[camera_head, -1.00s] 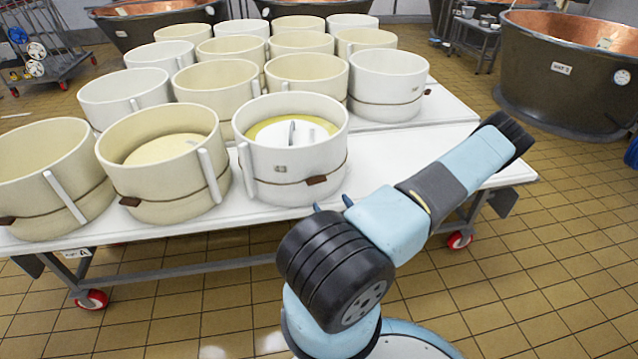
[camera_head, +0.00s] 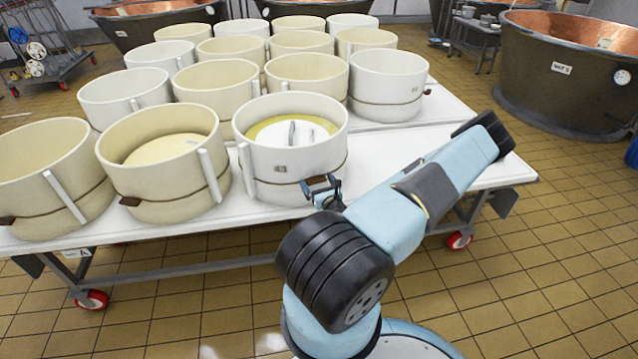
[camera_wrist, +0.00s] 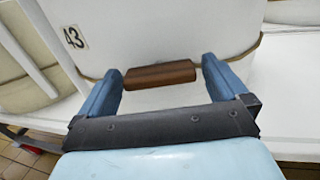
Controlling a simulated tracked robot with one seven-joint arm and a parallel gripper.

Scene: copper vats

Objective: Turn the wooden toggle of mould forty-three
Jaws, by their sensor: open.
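Mould forty-three (camera_head: 262,165) is a white round hoop at the front edge of the table, with a yellowish ring and a white lid inside. Its number plate 43 (camera_wrist: 74,37) shows in the wrist view. The brown wooden toggle (camera_wrist: 160,74) lies level on a cord low on the mould's front. My gripper (camera_wrist: 162,82) is open, with one blue finger near each end of the toggle, and I see no clear contact.
Cream moulds stand close on the left (camera_head: 165,160), and more fill the table behind. The white table (camera_head: 420,155) has free room right of mould forty-three. Copper vats (camera_head: 565,75) stand at the back.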

